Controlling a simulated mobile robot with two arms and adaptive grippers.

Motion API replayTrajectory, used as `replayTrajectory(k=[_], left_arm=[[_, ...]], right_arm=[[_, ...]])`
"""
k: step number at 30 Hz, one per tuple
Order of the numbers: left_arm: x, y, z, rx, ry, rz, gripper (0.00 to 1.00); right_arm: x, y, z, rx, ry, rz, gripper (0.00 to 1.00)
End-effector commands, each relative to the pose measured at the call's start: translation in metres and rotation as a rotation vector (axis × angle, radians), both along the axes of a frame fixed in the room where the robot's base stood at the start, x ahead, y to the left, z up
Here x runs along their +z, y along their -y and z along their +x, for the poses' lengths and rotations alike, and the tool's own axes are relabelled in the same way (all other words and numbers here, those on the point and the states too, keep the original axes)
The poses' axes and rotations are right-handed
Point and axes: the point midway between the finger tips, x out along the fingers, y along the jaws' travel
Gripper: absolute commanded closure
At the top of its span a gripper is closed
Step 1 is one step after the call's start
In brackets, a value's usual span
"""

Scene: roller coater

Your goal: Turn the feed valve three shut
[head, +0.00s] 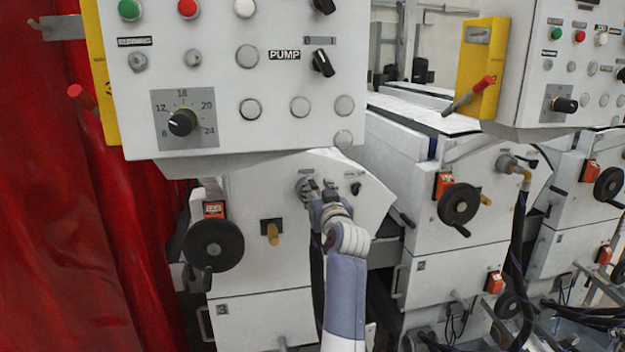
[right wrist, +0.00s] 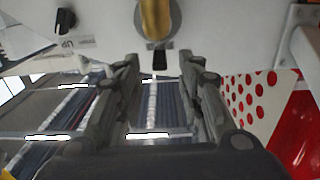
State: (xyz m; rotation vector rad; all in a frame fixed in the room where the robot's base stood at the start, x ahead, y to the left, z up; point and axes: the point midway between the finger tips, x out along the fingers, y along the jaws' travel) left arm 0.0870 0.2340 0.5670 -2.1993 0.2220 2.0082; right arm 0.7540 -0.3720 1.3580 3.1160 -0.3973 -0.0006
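My right gripper (head: 318,188) reaches up to a round metal fitting (head: 304,187) on the white front panel of the nearest machine unit. In the right wrist view this gripper (right wrist: 159,60) is open. A short black handle (right wrist: 160,61) shows between its fingertips, with a gap on each side. It sits at the fitting's round plate, beside a brass-coloured pipe piece (right wrist: 156,18). In the head view my gripper hides most of this valve. No valve number is readable. My left gripper is not in view.
A control box (head: 220,80) hangs above my right gripper. The unit further right has a similar fitting (head: 507,163) with a hose. A red curtain (head: 60,200) hangs left.

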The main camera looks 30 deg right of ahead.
Motion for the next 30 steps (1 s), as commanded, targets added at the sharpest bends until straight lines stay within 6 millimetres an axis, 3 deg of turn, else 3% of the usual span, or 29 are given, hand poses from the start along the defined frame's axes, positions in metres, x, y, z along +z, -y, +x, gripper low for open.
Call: replayTrajectory(k=[9, 15, 28, 29, 30], left_arm=[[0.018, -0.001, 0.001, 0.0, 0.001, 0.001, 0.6], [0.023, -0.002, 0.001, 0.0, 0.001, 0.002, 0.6], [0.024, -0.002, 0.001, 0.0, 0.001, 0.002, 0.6], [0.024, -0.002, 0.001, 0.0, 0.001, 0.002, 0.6], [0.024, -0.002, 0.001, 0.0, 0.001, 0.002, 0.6]], right_arm=[[0.002, 0.01, 0.037, 0.001, -0.001, 0.0, 0.65], [0.0, 0.013, 0.05, 0.0, -0.001, 0.0, 0.65], [-0.001, 0.014, 0.055, 0.0, 0.0, 0.0, 0.65], [-0.001, 0.014, 0.055, 0.0, 0.0, 0.0, 0.67], [-0.001, 0.014, 0.055, 0.0, 0.0, 0.0, 0.76]])
